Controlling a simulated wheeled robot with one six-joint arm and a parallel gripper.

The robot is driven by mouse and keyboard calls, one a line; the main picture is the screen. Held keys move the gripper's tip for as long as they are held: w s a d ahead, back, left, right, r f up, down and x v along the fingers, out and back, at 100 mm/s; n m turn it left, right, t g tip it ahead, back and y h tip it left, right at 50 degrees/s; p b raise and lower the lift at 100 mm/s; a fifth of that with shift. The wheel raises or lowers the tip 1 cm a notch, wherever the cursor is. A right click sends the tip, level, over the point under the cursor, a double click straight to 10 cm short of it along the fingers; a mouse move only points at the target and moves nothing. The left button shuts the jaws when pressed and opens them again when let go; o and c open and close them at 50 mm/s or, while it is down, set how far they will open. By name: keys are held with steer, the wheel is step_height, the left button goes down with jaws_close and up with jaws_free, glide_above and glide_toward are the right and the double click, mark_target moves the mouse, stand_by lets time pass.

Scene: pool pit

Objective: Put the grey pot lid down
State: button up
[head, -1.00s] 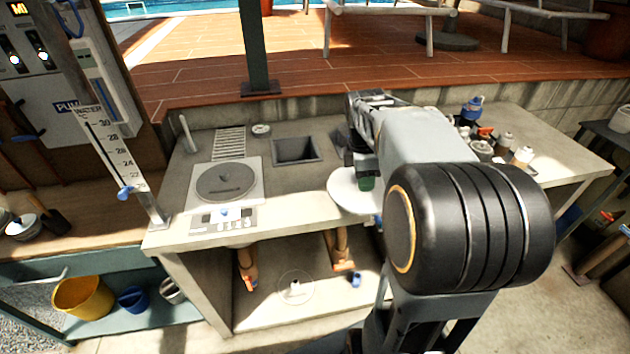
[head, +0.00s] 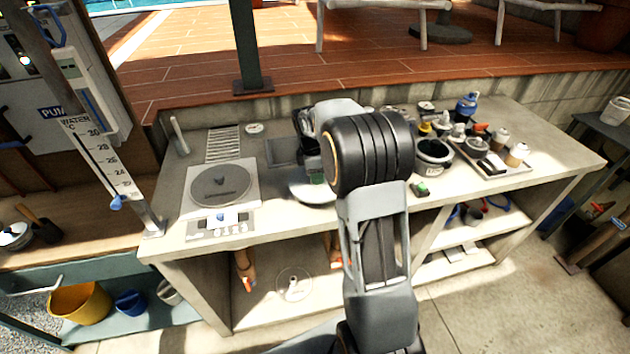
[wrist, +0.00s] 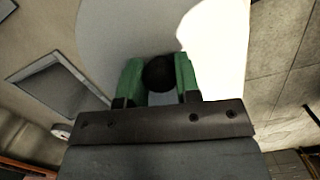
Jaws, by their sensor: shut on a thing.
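The grey pot lid (head: 308,191) is a pale disc over the counter's front middle, partly hidden by my arm in the head view. In the wrist view the lid (wrist: 110,35) fills the upper middle, its right part brightly lit. My gripper (wrist: 158,76) has its green fingers on either side of the lid's round black knob (wrist: 159,73) and is shut on it. In the head view, only a bit of the green on my gripper (head: 318,177) shows above the lid. I cannot tell whether the lid touches the counter.
A square panel with a round grey plate (head: 222,183) lies to the left. A sunken basin (head: 283,152) is behind the lid, partly covered by my arm. A dark open pot (head: 434,153) and a tray of bottles (head: 500,168) stand to the right. Bare counter (head: 268,212) lies left of the lid.

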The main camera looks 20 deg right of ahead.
steer(key=shift+w+a+f, duration=0.15)
steer(key=shift+w+f, duration=0.2)
steer(key=shift+f, duration=1.6)
steer(key=shift+f, duration=0.1)
steer(key=o, duration=1)
